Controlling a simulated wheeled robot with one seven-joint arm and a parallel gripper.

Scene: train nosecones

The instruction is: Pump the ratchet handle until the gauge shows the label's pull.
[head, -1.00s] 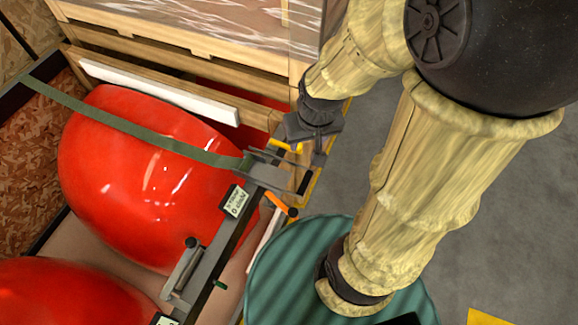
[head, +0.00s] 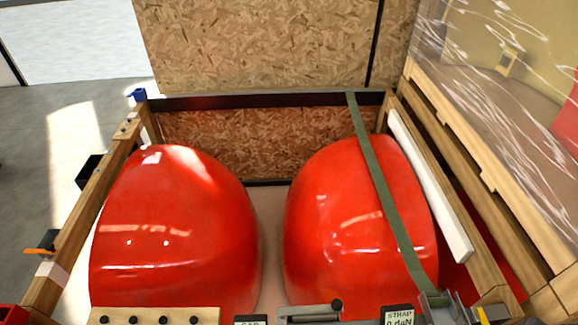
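A green strap (head: 383,195) runs over the right red nosecone (head: 325,240) from the dark back rail to a ratchet (head: 436,298) at the bottom edge, right of centre. The ratchet is mostly cut off and its handle cannot be made out. A gauge (head: 399,316) left of it reads "STRAP" and what looks like 0 daN. No label with a pull value is readable.
A left red nosecone (head: 175,235) carries no strap. A second display (head: 250,321) is cut off at the bottom. A white board (head: 430,185) and a wrapped pallet load (head: 490,100) stand at the right. Grey floor (head: 40,150) lies open at the left.

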